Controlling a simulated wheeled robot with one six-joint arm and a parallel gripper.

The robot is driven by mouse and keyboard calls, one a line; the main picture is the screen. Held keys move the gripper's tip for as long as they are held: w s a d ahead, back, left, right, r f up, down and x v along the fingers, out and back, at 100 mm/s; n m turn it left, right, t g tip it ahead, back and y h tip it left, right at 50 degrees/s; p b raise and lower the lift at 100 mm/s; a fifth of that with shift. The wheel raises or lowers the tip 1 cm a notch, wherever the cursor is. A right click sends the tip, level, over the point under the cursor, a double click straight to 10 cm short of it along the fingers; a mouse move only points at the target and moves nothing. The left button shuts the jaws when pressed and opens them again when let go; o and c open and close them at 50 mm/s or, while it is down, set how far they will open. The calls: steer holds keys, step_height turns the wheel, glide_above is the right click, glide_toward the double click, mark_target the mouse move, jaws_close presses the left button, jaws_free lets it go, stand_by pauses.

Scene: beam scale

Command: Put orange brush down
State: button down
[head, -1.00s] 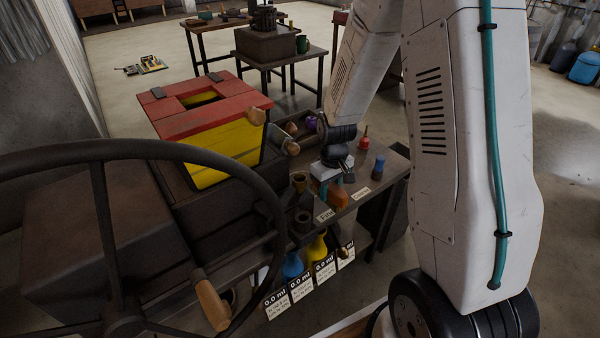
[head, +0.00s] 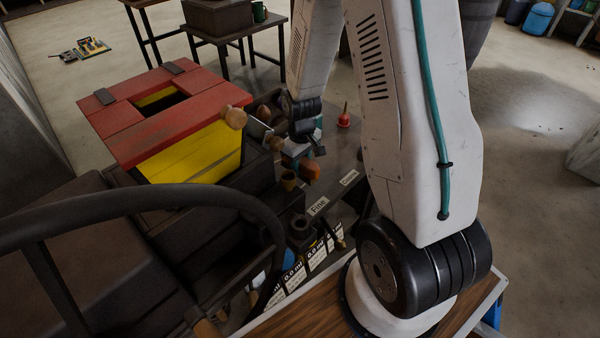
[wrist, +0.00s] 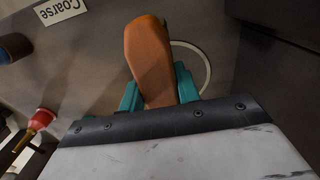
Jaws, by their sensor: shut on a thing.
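The orange brush (wrist: 150,60) is between the teal fingers of my gripper (wrist: 158,97) in the wrist view, its rounded end pointing away from the wrist. My gripper is shut on it. In the head view the orange brush (head: 310,169) shows below my gripper (head: 305,152), over the dark workbench (head: 338,158) beside the red and yellow box. A thin white ring (wrist: 208,70) is marked on the bench, partly hidden by the brush and a finger. I cannot tell whether the brush touches the bench.
A "Coarse" label (wrist: 62,10), a red-topped item (wrist: 40,120) and a blue item (wrist: 14,47) lie around the gripper. The red and yellow box (head: 190,150), a "Fine" label (head: 318,206) and small brown cups (head: 289,181) are close by. A dark wheel (head: 150,200) crosses the foreground.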

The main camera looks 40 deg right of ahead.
mark_target(301, 173)
steer(key=shift+f, duration=1.95)
steer(key=shift+f, duration=0.15)
steer(key=c, duration=1)
jaws_free()
step_height(301, 173, up, 12)
steer(key=shift+r, duration=0.15)
steer(key=shift+s, duration=0.1)
